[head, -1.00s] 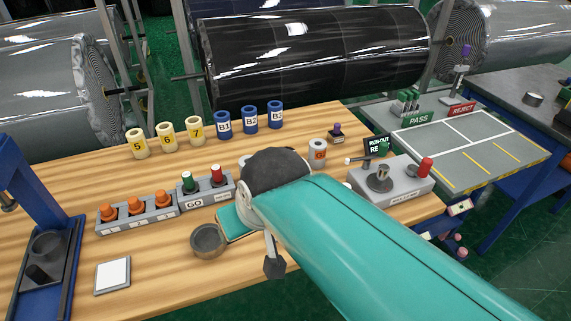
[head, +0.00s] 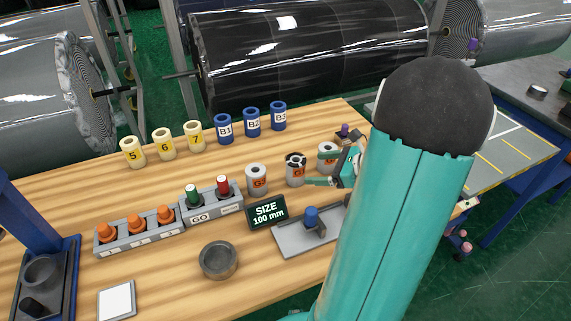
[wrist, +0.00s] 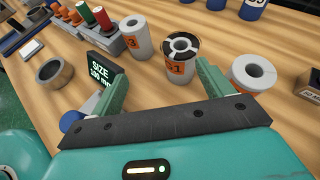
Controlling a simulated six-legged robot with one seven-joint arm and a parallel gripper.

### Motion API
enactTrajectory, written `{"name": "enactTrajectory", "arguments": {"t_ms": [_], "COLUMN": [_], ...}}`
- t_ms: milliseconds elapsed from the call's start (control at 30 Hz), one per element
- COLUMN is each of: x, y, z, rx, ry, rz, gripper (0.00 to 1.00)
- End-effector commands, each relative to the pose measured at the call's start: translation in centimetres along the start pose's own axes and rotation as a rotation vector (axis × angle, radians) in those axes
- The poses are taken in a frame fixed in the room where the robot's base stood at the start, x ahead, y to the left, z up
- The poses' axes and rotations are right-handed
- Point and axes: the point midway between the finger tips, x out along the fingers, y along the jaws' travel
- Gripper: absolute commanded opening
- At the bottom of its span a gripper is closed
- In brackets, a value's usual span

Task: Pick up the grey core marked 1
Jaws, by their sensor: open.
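The grey core marked 1 (wrist: 179,65) stands upright in the wrist view, with an orange label and a dark spoked ring on top. In the head view it is the middle core (head: 296,172) of three. My gripper (wrist: 161,72) is open and empty, its fingers spread to either side in front of this core, apart from it. In the head view my gripper (head: 328,168) is partly hidden by my arm. A grey core marked 3 (wrist: 135,42) stands to its left. Another grey core (wrist: 252,78) stands close to the right finger, its number unclear.
A SIZE 100 mm display (head: 266,213) and a grey fixture with a blue post (head: 311,218) stand in front of the cores. A round grey bowl (head: 219,261) is nearer. Blue cores (head: 251,123) and cream cores (head: 164,145) line the back. My arm hides the bench's right side.

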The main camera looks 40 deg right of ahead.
Motion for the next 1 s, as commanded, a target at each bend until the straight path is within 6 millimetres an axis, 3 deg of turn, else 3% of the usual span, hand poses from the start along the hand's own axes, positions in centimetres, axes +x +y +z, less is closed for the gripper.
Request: {"name": "enactTrajectory", "arguments": {"t_ms": [100, 200, 600, 867, 1000], "x": [-1.4, -1.1, 6.2, 8.2, 10.3], "y": [-1.7, -2.0, -2.5, -2.9, -3.4], "z": [-1.7, -2.0, -1.5, -1.3, -1.3], "rx": [0.092, 0.112, 0.108, 0.106, 0.106], "ry": [-0.039, -0.049, -0.047, -0.046, -0.047], "rz": [-0.066, -0.08, -0.074, -0.075, -0.074], "gripper": [0.79, 0.79, 0.79, 0.79, 0.79]}}
